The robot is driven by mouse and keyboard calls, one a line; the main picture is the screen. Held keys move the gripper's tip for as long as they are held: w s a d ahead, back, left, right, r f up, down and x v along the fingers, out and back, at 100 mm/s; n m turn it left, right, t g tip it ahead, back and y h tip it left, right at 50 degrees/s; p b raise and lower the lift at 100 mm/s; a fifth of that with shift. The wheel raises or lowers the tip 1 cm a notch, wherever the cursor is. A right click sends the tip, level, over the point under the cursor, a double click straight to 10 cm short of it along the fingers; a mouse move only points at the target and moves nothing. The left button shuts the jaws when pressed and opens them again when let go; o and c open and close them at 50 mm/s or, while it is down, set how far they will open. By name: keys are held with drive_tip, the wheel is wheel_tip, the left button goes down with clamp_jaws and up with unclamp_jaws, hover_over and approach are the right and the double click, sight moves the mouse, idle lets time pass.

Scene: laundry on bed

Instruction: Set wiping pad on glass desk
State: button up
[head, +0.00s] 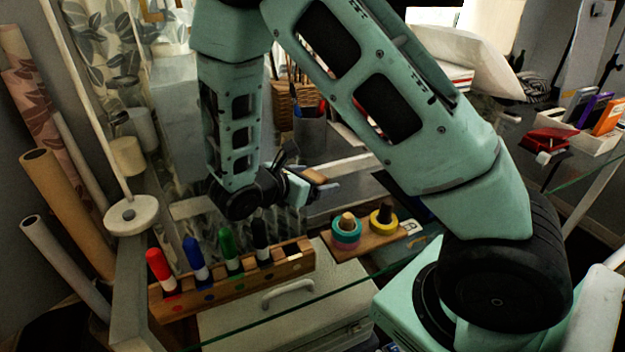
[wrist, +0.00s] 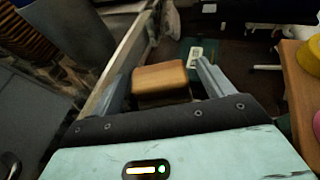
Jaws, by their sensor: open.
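The wiping pad (head: 314,176), a small block with an orange-brown wooden top, is by my gripper's fingers in the head view. In the wrist view the wiping pad (wrist: 160,76) lies between the two fingers, with a dark lower part. My gripper (head: 312,186) has its fingers apart, one on each side of the pad; it also shows in the wrist view (wrist: 165,84). I cannot tell whether the pad's underside touches anything. The glass desk (head: 575,179) shows by its greenish edge, and my arm covers much of it.
A wooden rack (head: 233,281) with several markers stands front left. A wooden board (head: 371,240) with tape rolls is right of it. A pen cup (head: 310,135) and wicker basket (head: 285,106) stand behind my gripper. A white box (head: 597,138) with colored cases is at right.

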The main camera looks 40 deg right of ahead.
drive_tip(key=v, duration=1.2)
drive_tip(key=shift+s+p, duration=0.1)
drive_tip(key=shift+p, duration=0.25)
